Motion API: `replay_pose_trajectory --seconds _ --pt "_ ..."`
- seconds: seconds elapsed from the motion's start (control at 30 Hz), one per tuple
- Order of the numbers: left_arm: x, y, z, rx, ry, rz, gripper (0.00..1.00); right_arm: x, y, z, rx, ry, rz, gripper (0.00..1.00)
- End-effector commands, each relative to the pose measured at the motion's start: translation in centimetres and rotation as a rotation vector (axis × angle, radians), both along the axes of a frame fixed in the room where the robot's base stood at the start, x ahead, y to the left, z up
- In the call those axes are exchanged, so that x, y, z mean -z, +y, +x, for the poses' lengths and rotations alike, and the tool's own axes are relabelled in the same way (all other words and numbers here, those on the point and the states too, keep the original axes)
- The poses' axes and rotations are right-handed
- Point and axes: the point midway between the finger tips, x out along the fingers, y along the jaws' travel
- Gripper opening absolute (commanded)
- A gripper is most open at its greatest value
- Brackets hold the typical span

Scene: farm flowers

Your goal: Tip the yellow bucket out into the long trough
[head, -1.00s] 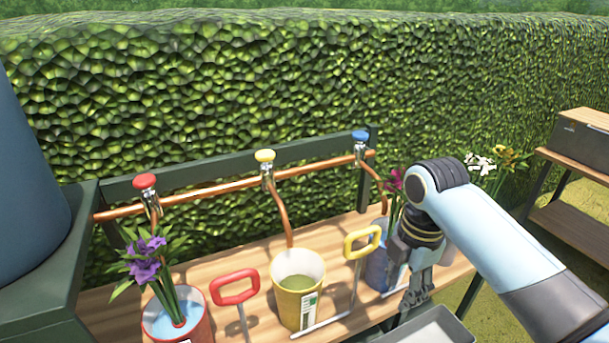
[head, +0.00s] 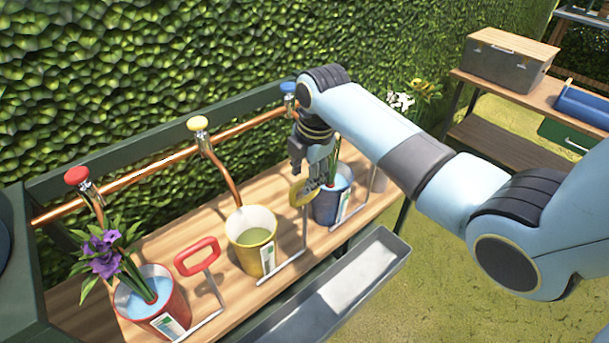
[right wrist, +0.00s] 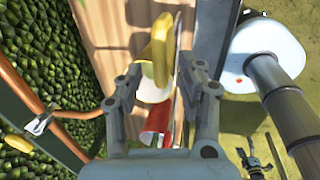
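The yellow bucket (head: 246,257) stands upright on the wooden bench, with greenish liquid inside. Its yellow loop handle (head: 297,200) stands up to its right on a metal rod. The long grey trough (head: 385,262) lies along the bench's front edge, below the bucket. My right gripper (head: 314,181) is at the yellow handle, fingers pointing down. In the right wrist view, the handle (right wrist: 160,50) shows between the two spread fingers, with gaps on both sides. The bucket is partly hidden behind the handle there.
A red bucket (head: 172,300) with purple flowers and a red handle (head: 197,256) stand left. A blue bucket (head: 327,208) stands close to my right gripper. A copper pipe (head: 150,174) with taps runs behind, before a hedge. A shelf (head: 500,140) stands at right.

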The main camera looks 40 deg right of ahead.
Motion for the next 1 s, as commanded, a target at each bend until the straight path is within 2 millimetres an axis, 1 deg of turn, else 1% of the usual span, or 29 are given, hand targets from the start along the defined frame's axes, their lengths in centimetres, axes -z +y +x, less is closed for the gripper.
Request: replay_pose_trajectory --seconds 0.03,0.13,0.37,0.47,0.67,0.7,1.0 --pt "0.02 -0.01 0.00 0.000 0.000 0.000 0.90 0.43 0.04 0.05 0.000 0.002 0.001 0.38" --pt "0.04 -0.03 -0.03 0.000 0.000 0.000 0.90 0.86 0.04 0.13 0.000 0.001 0.000 0.38" --pt "0.07 -0.27 -0.28 -0.001 0.005 -0.003 0.90 0.92 0.04 0.15 0.000 0.000 0.000 0.38" --pt "0.10 -0.46 -0.44 -0.002 0.007 -0.005 0.90 0.91 0.04 0.15 0.000 0.000 0.000 0.28" --pt "0.12 -0.54 -0.52 -0.003 0.008 -0.006 0.90 0.90 0.04 0.15 0.000 0.000 0.000 0.01" --pt "0.12 -0.53 -0.53 -0.002 0.008 -0.006 0.90 0.90 0.03 0.15 0.000 0.000 0.000 0.00" --pt "0.11 -0.51 -0.56 -0.002 0.009 -0.006 0.90 0.89 0.03 0.14 0.001 0.000 0.000 0.00"
